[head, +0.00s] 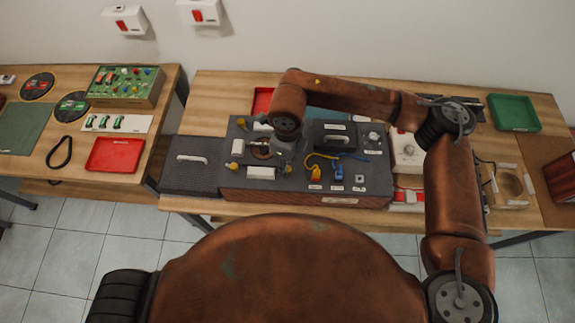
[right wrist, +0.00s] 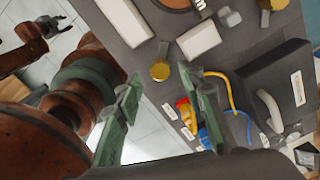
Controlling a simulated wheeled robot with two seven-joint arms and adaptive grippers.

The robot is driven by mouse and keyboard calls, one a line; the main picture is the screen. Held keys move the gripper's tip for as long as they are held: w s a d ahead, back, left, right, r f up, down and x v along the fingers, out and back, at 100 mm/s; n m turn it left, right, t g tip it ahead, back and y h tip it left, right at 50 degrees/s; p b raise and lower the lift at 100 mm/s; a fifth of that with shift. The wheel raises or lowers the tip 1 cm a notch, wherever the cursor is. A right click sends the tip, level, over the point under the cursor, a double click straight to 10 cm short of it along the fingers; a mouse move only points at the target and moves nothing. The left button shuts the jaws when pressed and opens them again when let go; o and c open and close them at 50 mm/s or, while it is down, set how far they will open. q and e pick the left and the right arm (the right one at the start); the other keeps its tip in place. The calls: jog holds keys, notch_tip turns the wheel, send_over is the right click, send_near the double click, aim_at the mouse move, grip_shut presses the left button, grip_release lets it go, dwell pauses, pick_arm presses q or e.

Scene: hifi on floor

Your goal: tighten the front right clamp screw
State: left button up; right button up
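The dark grey clamp panel (head: 208,195) lies on the middle table, with white blocks and brass-yellow screws on its left half. The front right clamp screw (head: 288,169) is a small yellow knob beside the front white block (head: 260,173). In the right wrist view this yellow knob (right wrist: 160,71) shows just beyond the fingertips, between them, with no visible contact. My right gripper (right wrist: 163,85) is open and empty, its greenish fingers well apart. In the head view the right gripper (head: 285,148) hangs over the panel, its fingertips unclear.
Right of the screw stand a yellow-red connector (head: 315,173) and a blue connector (head: 338,173) with cables. A black box with a handle (head: 335,136) stands behind them. A red tray (head: 115,155) lies on the left table, a green tray (head: 514,112) at far right.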

notch_tip(320, 180, up, 9)
dwell(0.3)
jog(key=shift+r, duration=0.1)
dwell(0.4)
